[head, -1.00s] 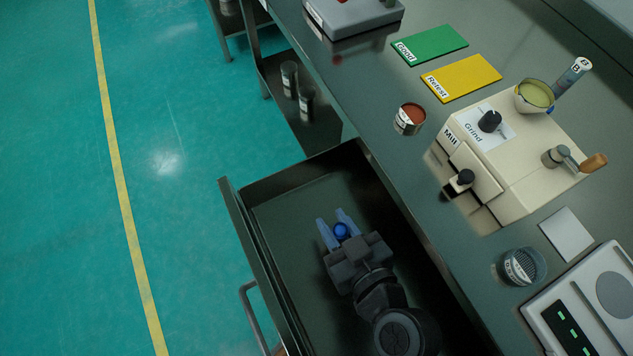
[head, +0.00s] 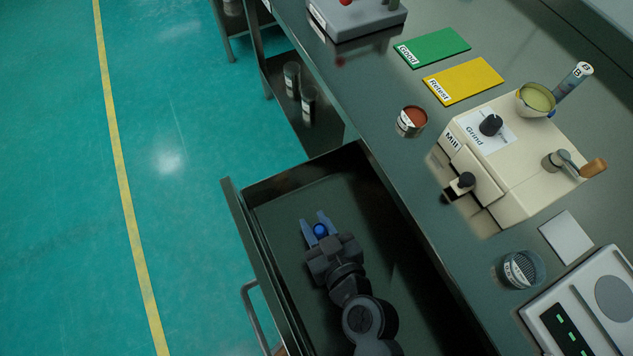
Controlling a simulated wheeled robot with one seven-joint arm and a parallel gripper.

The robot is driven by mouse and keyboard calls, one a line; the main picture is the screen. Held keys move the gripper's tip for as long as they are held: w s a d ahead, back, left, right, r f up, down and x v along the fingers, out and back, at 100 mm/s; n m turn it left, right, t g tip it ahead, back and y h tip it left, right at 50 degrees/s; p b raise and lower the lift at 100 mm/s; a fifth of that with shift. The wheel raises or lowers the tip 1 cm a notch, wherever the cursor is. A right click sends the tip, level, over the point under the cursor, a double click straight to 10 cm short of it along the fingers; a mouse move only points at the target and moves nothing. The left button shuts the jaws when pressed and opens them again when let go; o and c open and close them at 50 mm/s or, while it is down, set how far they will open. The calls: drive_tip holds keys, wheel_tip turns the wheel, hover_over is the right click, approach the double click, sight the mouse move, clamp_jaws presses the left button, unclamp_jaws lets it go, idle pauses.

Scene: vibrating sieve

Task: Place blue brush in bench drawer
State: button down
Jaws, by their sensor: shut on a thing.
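The bench drawer (head: 300,170) is pulled open below the bench top, and its dark inside is visible. My gripper (head: 315,223) is over the drawer's inside, towards its left wall. A round blue end of the blue brush (head: 320,230) shows between the two blue fingers, and the gripper is shut on it. The rest of the brush is hidden by the gripper. From this view I cannot tell whether the brush touches the drawer floor.
The bench top carries a cream mill (head: 520,165), a small can (head: 411,121), a green card (head: 432,47), a yellow card (head: 463,80) and a glass jar (head: 522,269). The drawer's far end and right side look empty. Open floor (head: 170,160) lies to the left.

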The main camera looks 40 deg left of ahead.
drive_tip(key=shift+f, duration=0.15)
drive_tip(key=c, duration=0.8)
unclamp_jaws()
drive_tip(key=shift+c, duration=0.2)
drive_tip(key=shift+r, duration=0.35)
drive_tip(key=b+v, duration=0.2)
drive_tip(key=v, duration=1)
drive_tip(key=shift+b, duration=0.35)
drive_tip(key=shift+w, duration=0.1)
